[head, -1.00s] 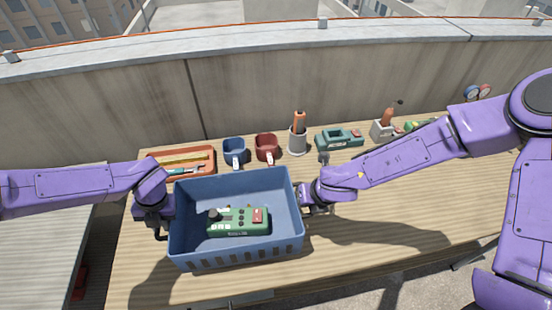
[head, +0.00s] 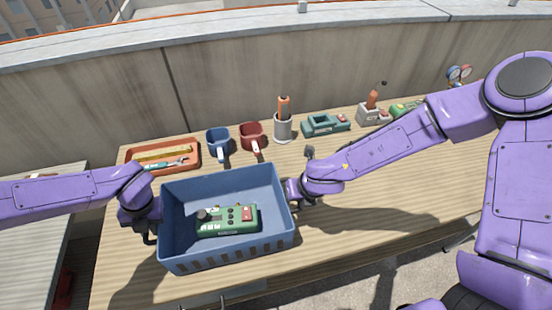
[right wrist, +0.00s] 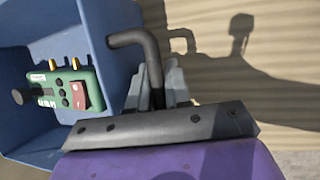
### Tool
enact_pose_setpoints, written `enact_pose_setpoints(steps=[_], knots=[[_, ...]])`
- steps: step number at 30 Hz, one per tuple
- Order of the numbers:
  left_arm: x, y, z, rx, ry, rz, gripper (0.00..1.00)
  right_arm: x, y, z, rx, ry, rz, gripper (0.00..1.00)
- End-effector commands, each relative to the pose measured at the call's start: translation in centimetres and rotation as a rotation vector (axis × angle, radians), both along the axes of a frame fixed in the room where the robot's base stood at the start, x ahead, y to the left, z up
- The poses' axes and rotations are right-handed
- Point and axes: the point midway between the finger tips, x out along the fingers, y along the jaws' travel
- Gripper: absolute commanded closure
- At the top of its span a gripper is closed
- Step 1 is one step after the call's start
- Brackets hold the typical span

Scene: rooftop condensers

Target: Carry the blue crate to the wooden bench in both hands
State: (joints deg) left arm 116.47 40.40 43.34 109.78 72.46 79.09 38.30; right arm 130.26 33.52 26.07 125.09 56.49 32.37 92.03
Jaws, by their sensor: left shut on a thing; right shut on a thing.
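The blue crate (head: 228,254) is in the head view, level and over the left front part of the wooden bench (head: 400,190). A green control box (head: 228,219) with a red switch lies inside it. My left gripper (head: 152,222) is shut on the crate's left side; its fingertips are partly hidden. My right gripper (head: 294,193) is shut on the right side. In the right wrist view my right gripper (right wrist: 158,88) is at the wall of the blue crate (right wrist: 105,45). I cannot tell whether the crate's bottom touches the bench.
A concrete parapet (head: 230,85) stands behind. The bench's right middle is bare.

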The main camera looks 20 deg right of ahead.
Motion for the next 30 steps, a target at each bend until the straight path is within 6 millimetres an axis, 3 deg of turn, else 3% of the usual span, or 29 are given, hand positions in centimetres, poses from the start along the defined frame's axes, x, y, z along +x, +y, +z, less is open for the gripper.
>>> enact_pose_setpoints(steps=[2, 3, 4, 11, 15, 30], knots=[[0.06, -0.09, -1.00, -0.001, -0.002, -0.001, 1.00, 0.05, 0.09, -0.97, 0.002, -0.003, 0.003, 1.00], [0.01, -0.07, -0.52, -0.001, -0.001, -0.001, 0.69, 0.01, 0.06, -0.51, 0.001, -0.001, 0.001, 0.69], [0.00, -0.06, -0.48, -0.001, -0.001, -0.001, 0.59, 0.00, 0.06, -0.46, 0.001, 0.000, 0.002, 0.59], [0.01, -0.11, -0.43, -0.002, -0.001, -0.002, 0.56, 0.02, 0.13, -0.39, 0.003, -0.002, 0.003, 0.56], [0.00, -0.15, -0.43, -0.002, -0.001, -0.002, 0.22, 0.03, 0.18, -0.34, 0.003, -0.003, 0.004, 0.56], [-0.14, -0.36, -0.45, -0.005, 0.001, -0.007, 0.24, -0.06, 0.40, -0.33, 0.008, -0.002, 0.010, 0.56]])
